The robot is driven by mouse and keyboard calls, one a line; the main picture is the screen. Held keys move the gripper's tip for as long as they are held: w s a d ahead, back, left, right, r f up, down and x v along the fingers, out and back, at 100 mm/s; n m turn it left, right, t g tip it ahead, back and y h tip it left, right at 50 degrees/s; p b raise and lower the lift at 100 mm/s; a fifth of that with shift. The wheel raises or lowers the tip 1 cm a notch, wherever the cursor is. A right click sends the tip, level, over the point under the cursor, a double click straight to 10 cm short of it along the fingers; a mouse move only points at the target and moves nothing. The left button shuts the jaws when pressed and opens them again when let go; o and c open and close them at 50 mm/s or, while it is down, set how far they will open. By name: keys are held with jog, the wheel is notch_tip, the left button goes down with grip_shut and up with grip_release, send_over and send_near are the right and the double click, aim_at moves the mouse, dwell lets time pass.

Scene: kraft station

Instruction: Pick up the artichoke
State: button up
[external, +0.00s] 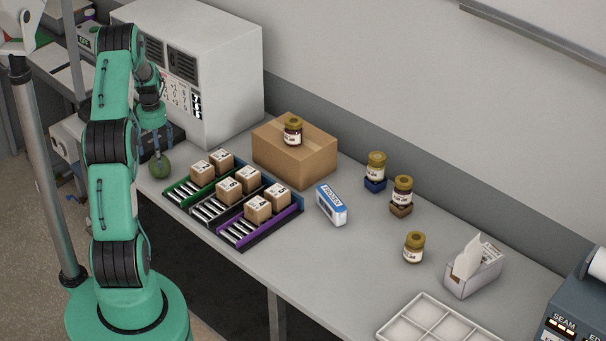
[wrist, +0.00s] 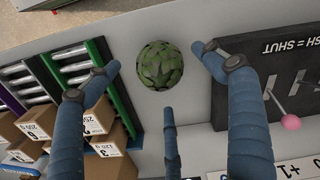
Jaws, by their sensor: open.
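The artichoke (external: 160,167) is a round green globe on the grey table at the far left end, beside the green-edged roller rack. In the wrist view the artichoke (wrist: 162,65) shows whole, with overlapping leaves. My gripper (external: 157,150) hangs above it, pointing down. In the wrist view my gripper (wrist: 165,75) has blue fingers spread apart, one to the left, one to the right and one below the artichoke. The fingers are open, and no grip on the artichoke shows. Whether any fingertip touches it I cannot tell.
Roller racks with small numbered boxes (external: 222,160) stand close to the right of the artichoke. A white cabinet (external: 215,70) stands behind it. A dark panel with a pink-knobbed lever (wrist: 290,122) lies close on the other side. The table's front edge is near.

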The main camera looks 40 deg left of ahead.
jog(key=shift+w+f, duration=0.1)
jog(key=shift+f, duration=2.5)
jog(key=c, duration=1.4)
